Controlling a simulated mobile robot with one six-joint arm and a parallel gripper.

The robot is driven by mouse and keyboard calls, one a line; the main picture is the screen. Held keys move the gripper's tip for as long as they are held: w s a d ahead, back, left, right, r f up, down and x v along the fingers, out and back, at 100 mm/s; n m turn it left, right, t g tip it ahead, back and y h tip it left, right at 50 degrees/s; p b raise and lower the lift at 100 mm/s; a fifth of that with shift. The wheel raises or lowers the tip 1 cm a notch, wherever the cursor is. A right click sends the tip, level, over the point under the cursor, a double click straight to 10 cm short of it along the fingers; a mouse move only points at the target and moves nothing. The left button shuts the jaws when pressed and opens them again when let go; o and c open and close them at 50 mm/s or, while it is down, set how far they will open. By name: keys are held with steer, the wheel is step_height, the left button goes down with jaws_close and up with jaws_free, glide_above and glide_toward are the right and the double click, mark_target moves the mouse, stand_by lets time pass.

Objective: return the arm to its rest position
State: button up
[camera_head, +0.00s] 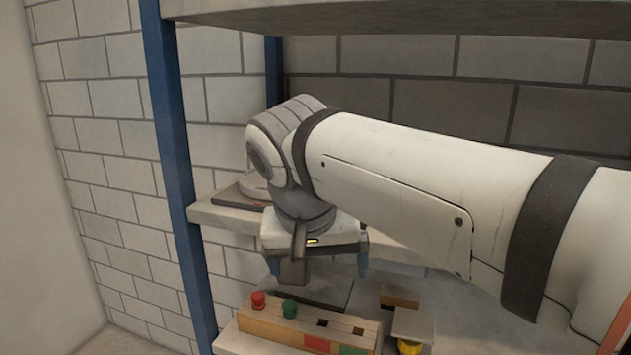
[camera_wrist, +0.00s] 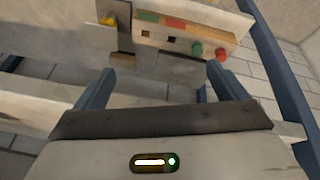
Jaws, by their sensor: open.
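My gripper (camera_head: 318,270) hangs at the end of my white arm, which reaches in from the right between the shelves. Its fingers are apart with nothing between them; this also shows in the wrist view (camera_wrist: 160,70). In the head view it appears above and behind a wooden peg block (camera_head: 262,324), apart from it. A red peg (camera_head: 258,300) and a green peg (camera_head: 290,308) stand in the block's left part. Two dark square holes are open in its right part. The wrist view shows the same block (camera_wrist: 185,29) at the top, beyond the fingertips.
An upper shelf (camera_head: 400,12) spans above my arm. A blue post (camera_head: 172,180) stands left of my gripper. A middle shelf (camera_head: 225,216) is behind it. A small brown block (camera_head: 399,295) and a grey piece (camera_head: 413,325) with a yellow part sit right of the peg block.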

steer(key=s+d+f+p, duration=0.1)
steer(key=s+d+f, duration=0.2)
steer(key=d+f, duration=0.4)
steer(key=s+d+f+g+y+p, duration=0.1)
steer(key=s+d+f+p, duration=0.1)
steer(key=d+f, duration=0.5)
step_height(320, 180, down, 2)
steer(key=shift+s+d+f+g+y, duration=0.15)
steer(key=shift+s+d+g+y, duration=0.15)
steer(key=shift+s, duration=0.55)
steer(key=shift+w, duration=0.1)
steer(key=shift+c, duration=0.2)
